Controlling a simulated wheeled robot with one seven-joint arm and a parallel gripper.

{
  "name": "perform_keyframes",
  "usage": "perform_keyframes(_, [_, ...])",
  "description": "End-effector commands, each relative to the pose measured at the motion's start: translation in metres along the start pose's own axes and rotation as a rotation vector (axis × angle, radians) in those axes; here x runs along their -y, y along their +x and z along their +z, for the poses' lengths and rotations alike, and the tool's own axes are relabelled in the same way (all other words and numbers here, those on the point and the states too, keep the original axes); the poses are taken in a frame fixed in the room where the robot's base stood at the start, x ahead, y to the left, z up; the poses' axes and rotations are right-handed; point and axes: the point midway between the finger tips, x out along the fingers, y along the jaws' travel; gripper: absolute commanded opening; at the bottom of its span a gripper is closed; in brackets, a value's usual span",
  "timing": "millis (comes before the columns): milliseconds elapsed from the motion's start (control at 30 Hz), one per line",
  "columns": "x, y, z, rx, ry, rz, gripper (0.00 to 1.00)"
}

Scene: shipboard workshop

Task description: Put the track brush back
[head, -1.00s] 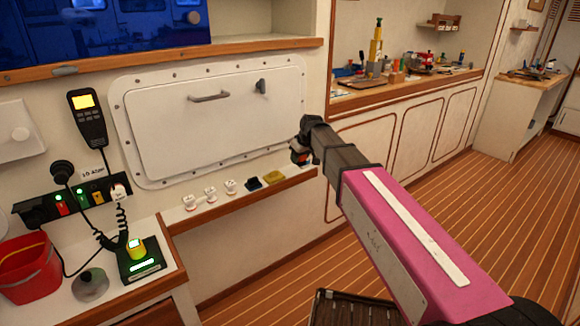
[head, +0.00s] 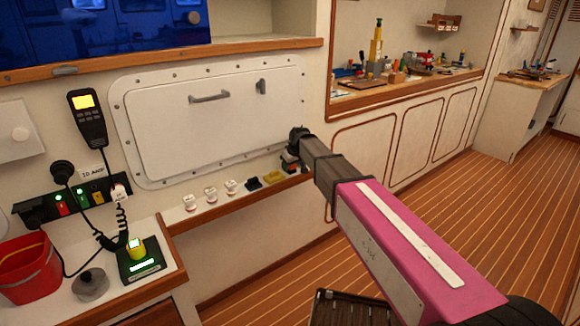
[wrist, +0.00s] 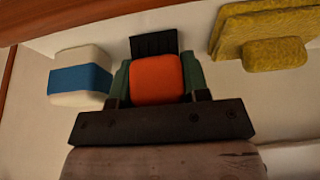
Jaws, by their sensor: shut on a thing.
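The track brush, an orange block with black bristles (wrist: 157,80), is between the two green fingers of my gripper (wrist: 157,72) in the wrist view. The fingers are shut on its sides. In the head view my gripper (head: 294,152) is at the right part of the narrow wooden-edged ledge (head: 225,214), below the white hatch. Only a small part of the brush (head: 291,167) shows there. It is close over or on the ledge; I cannot tell whether it touches.
A yellow sponge (wrist: 262,38) and a white block with a blue band (wrist: 80,78) flank the brush in the wrist view. In the head view, a black piece (head: 254,183) and several white plugs stand left along the ledge. The hatch (head: 205,115) rises behind.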

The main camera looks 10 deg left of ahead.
Motion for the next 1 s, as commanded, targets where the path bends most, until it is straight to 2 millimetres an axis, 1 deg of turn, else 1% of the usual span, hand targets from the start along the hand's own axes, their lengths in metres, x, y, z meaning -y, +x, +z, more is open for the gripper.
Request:
perform_keyframes(333, [0.0,0.002,0.001,0.0,0.0,0.0,0.16])
perform_keyframes(367, [0.0,0.002,0.001,0.0,0.0,0.0,0.52])
perform_keyframes(400, [0.0,0.002,0.001,0.0,0.0,0.0,0.65])
perform_keyframes(433, [0.0,0.002,0.001,0.0,0.0,0.0,0.68])
perform_keyframes(767, [0.0,-0.001,0.0,0.0,0.0,0.0,0.68])
perform_keyframes(867, [0.0,-0.01,0.001,0.0,0.0,0.001,0.68])
perform_keyframes(1000, [0.0,-0.034,0.001,-0.002,0.0,0.001,0.68])
